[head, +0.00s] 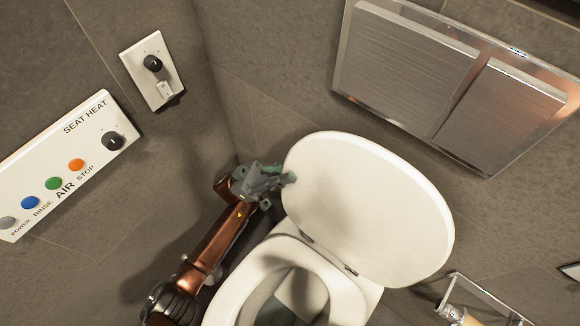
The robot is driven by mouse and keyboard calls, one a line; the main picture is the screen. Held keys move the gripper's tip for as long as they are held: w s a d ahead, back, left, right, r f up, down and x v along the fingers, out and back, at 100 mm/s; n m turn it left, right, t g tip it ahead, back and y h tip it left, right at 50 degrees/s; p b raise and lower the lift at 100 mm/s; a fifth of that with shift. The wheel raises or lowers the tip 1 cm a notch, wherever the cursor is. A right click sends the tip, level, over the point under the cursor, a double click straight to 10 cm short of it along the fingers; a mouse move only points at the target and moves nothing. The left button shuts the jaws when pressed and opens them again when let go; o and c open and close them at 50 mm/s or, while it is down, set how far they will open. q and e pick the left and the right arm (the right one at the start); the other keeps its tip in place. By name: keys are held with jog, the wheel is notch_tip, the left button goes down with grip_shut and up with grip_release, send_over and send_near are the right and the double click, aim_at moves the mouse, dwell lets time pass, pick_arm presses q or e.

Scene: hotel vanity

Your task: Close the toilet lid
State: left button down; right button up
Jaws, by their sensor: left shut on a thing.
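The white toilet lid (370,205) stands raised behind the bowl, leaning back toward the wall. The toilet seat (232,294) lies down on the bowl, and the bowl's opening shows at the bottom of the head view. Dark hinges join lid and seat. My left gripper (286,181) is at the left edge of the raised lid, with its fingers shut on that edge. The fingertips partly overlap the rim, so their exact grip is hard to see. My right gripper is not in view.
A white control panel (70,165) with coloured buttons and a small switch plate (153,71) are on the left wall. A metal dispenser (455,80) is on the back wall above the lid. A metal holder (483,296) stands out at lower right.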

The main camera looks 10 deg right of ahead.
pick_arm(q)
jog(key=s+a+f+m+g+y, duration=0.2)
jog(key=s+a+m+g+y, duration=0.8)
jog(key=m, duration=0.7)
jog(key=shift+f+g+y, duration=0.4)
jog(key=shift+g, duration=1.1)
jog(key=c, duration=2.1)
grip_release()
jog(key=shift+w, duration=0.1)
notch_tip(320, 180, up, 10)
